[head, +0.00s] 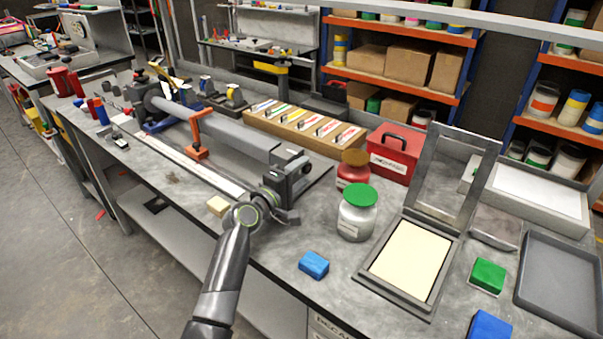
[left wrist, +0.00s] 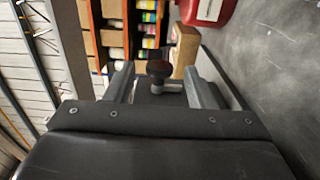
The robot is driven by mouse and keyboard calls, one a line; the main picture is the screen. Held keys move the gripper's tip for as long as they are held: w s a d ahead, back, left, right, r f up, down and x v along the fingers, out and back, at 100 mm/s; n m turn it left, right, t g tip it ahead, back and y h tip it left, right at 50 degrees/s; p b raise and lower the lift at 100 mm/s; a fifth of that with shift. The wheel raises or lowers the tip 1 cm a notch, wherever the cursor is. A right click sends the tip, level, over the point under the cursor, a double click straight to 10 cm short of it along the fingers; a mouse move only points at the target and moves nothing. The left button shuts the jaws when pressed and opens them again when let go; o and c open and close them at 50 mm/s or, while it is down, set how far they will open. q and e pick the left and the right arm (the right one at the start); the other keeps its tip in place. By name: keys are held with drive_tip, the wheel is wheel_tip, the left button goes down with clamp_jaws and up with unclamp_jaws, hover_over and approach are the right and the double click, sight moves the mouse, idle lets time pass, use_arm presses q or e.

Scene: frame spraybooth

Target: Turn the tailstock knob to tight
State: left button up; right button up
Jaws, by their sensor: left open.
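The tailstock (head: 291,178) is a dark grey block at the near right end of the long grey lathe-like fixture in the head view. My left gripper (head: 282,202) is at its near end, with the arm rising from the bottom. In the left wrist view a dark round knob (left wrist: 159,69) on a short grey stem shows between the two fingers of my left gripper (left wrist: 160,85). The fingers are open, with a gap on each side of the knob. In the head view my gripper and the tailstock block hide the knob. My right gripper is not in view.
An orange clamp (head: 199,135) stands over the fixture. A small tan block (head: 218,206) lies left of my wrist. A green-lidded jar (head: 357,213), a blue block (head: 314,265) and a framed screen (head: 409,262) are to the right. A red box (head: 394,154) is behind.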

use_arm(q)
drive_tip(key=shift+w+d, duration=0.25)
drive_tip(key=shift+w, duration=0.1)
drive_tip(key=c, duration=0.9)
drive_tip(key=shift+r+p, duration=0.15)
drive_tip(key=shift+p, duration=0.45)
drive_tip(key=shift+c, duration=0.2)
drive_tip(key=g+y+p, duration=0.1)
drive_tip(key=g+p, duration=0.1)
drive_tip(key=p, duration=0.7)
drive_tip(key=r+g+y+p, duration=0.1)
drive_tip(key=g+y+p, duration=0.1)
drive_tip(key=p, duration=0.7)
drive_tip(key=shift+w+d+r+g, duration=0.1)
drive_tip(key=shift+r+g, duration=0.05)
drive_tip(key=shift+g, duration=0.25)
drive_tip(key=shift+g+y+p, duration=0.5)
drive_tip(key=shift+y+p, duration=0.1)
drive_tip(key=shift+p, duration=0.55)
drive_tip(key=o, duration=0.9)
